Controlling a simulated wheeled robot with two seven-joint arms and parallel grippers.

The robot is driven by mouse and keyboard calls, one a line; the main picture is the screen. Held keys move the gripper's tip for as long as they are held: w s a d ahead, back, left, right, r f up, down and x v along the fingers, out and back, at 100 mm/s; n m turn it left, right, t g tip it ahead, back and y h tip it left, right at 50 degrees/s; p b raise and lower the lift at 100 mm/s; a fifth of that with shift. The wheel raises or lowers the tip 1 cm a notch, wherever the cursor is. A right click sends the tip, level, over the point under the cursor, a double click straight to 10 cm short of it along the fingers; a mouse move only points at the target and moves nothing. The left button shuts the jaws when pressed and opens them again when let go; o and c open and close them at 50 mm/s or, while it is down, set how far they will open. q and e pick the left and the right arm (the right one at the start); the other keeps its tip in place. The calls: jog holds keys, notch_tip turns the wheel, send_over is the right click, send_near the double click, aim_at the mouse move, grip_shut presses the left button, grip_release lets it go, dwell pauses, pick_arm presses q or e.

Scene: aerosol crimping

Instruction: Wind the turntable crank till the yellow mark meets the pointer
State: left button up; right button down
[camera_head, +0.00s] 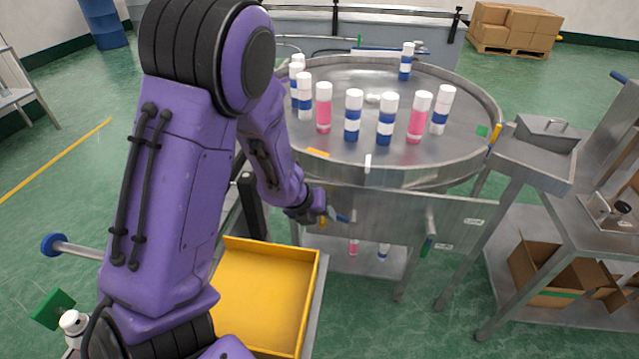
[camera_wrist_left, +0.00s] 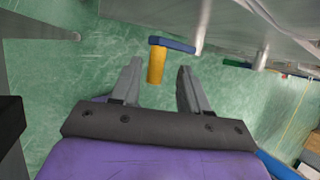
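The round steel turntable (camera_head: 345,80) carries several white-capped cans with pink or blue bands. A yellow-orange mark (camera_head: 318,153) lies on its near edge, left of a small pale upright tab (camera_head: 368,163) at the front rim, which looks like the pointer. The crank's yellow grip (camera_wrist_left: 156,66) and blue bar (camera_wrist_left: 172,44) show in the left wrist view. My left gripper (camera_head: 325,213) is below the turntable's front rim; its fingers (camera_wrist_left: 158,75) are apart, with the yellow grip between or just beyond their tips. Contact cannot be told. My right gripper is not in view.
A yellow tray (camera_head: 265,295) stands below my left arm. A steel panel (camera_head: 455,222) with a green handle hangs under the rim. A side table (camera_head: 535,165) and an open cardboard box (camera_head: 548,272) are at right. Another yellow piece (camera_head: 495,135) sits on the right rim.

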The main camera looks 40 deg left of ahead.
pick_arm(q)
jog(key=shift+a+r, duration=0.15)
jog(key=p+v, duration=0.3)
jog(key=v, duration=0.7)
jog(key=shift+s, duration=0.1)
